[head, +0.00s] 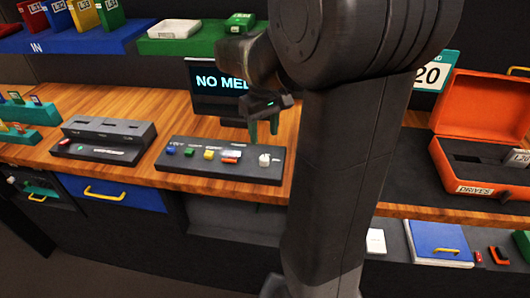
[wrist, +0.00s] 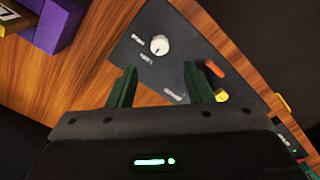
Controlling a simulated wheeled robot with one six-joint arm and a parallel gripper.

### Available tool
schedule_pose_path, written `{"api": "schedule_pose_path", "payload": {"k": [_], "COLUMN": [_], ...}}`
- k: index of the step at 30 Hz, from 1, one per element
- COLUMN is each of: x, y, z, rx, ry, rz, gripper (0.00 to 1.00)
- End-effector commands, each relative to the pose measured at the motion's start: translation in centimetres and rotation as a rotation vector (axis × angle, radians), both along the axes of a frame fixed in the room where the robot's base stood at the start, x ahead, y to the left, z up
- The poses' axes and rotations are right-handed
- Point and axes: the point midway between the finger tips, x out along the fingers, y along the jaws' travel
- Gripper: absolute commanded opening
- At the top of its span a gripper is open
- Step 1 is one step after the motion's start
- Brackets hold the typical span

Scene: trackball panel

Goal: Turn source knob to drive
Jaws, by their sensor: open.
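The source knob (head: 265,159) is a small white knob at the right end of a dark control panel (head: 225,177). It also shows in the wrist view (wrist: 160,45), with small labels beside it that are too small to read. My gripper (head: 265,128) is over the panel, above the knob. In the wrist view my gripper (wrist: 162,80) has its two green fingers apart, with nothing between them. The knob lies beyond the fingertips there, apart from them. A screen (head: 222,84) behind the panel reads "NO MED", the rest hidden by my arm.
The panel also carries blue, green, yellow and red controls. A dark dock (head: 103,138) stands to its left. An orange case (head: 480,115) lies open at the right. A shelf with a white tray (head: 187,29) is above. Bare wood lies around the panel.

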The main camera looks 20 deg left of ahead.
Motion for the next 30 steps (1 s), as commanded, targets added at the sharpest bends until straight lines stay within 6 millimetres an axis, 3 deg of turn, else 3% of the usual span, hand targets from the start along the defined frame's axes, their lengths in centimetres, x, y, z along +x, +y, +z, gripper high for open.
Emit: {"api": "schedule_pose_path", "payload": {"k": [6,12,25,30], "x": [0.0,0.0,0.0,0.0], "y": [-0.1,-0.1,-0.1,-0.1], "z": [-4.7,-7.4,-8.3,-8.3], "rx": [-0.003,-0.002,0.000,0.000], "ry": [0.003,0.001,0.000,0.000], "rz": [-0.001,-0.001,-0.001,-0.001], "gripper": [0.46,0.46,0.46,0.13]}}
